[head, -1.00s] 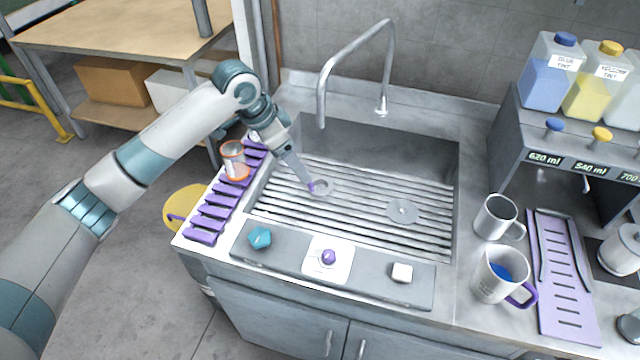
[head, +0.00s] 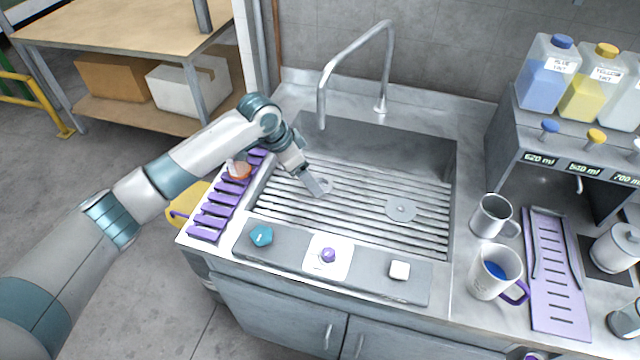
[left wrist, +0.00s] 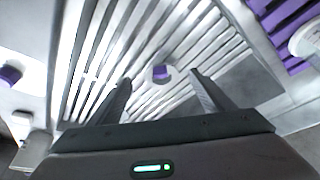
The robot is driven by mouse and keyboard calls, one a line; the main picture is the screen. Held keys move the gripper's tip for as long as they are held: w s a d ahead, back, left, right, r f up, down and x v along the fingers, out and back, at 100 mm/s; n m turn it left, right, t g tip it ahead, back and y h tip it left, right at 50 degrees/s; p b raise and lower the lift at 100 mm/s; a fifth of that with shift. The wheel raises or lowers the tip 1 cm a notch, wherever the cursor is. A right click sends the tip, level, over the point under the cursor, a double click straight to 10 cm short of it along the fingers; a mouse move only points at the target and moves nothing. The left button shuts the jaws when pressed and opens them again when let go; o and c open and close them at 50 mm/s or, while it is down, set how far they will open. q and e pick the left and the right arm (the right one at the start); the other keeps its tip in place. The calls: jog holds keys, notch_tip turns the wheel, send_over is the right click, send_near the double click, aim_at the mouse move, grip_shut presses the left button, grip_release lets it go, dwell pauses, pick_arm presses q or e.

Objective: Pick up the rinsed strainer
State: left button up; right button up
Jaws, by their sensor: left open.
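The strainer (head: 326,186) is a small pale disc lying on the ribbed sink floor, left of centre. Its purple knob (left wrist: 162,72) shows in the left wrist view, lying between the two finger lines. In the head view my gripper hides the knob and part of the disc. My left gripper (left wrist: 160,88) is open and empty, its fingers spread on either side of the knob. It points down into the sink (head: 350,235), over the strainer. I cannot tell the exact height left between fingertips and strainer. My right gripper is not in view.
A round drain plate (head: 401,209) lies to the right in the sink. The faucet (head: 322,100) arches over the back. A control panel (head: 290,250) fronts the sink; mugs (head: 497,272) stand right.

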aim_at(321, 183)
pick_arm(q)
jog(key=p+x, duration=0.1)
jog(key=x, duration=0.2)
jog(key=shift+p, duration=0.3)
jog(key=shift+w+d+f, duration=0.15)
jog(key=shift+d+f, duration=0.05)
jog(key=shift+f, duration=0.4)
jog(key=c, duration=1.2)
jog(key=shift+r, duration=0.1)
